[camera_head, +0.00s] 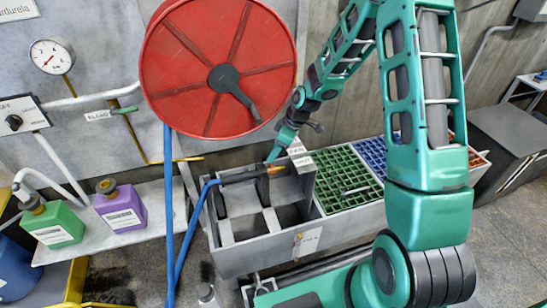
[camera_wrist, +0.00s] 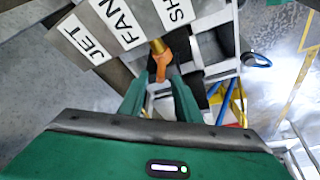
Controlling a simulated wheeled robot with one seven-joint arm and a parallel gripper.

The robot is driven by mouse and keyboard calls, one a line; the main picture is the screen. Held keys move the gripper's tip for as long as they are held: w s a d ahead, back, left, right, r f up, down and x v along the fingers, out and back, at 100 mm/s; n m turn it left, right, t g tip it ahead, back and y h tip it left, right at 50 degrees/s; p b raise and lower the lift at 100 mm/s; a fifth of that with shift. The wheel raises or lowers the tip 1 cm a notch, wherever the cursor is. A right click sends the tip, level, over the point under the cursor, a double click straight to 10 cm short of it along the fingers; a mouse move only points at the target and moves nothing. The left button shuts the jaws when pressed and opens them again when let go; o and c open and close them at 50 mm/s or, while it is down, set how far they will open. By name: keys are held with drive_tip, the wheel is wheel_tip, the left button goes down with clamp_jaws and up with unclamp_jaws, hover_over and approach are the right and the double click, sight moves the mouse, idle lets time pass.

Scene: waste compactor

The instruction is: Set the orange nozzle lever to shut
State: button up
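The orange nozzle lever (camera_wrist: 161,66) has a brass end and sits below a plate with labels JET (camera_wrist: 84,36), FAN (camera_wrist: 118,22) and a partly cut-off one starting SH (camera_wrist: 178,10). In the wrist view its brass end points up between FAN and SH; I cannot tell its exact setting. In the head view, a small orange part (camera_head: 275,170) shows at the end of the dark nozzle on the grey rack. My gripper (camera_wrist: 162,84) is open, its green fingers on either side of the lever, with gaps visible; contact is unclear. In the head view my gripper (camera_head: 275,153) is just above the nozzle.
A grey rack (camera_head: 265,252) holds the nozzle, with green and blue grids to its right. A red hose reel (camera_head: 160,75) hangs behind, and a blue hose (camera_head: 169,220) drops from it. Green and purple bottles (camera_head: 121,206) stand on the left shelf.

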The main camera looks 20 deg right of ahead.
sight(271, 167)
drive_tip(key=shift+x, duration=1.8)
drive_tip(key=shift+c, duration=0.5)
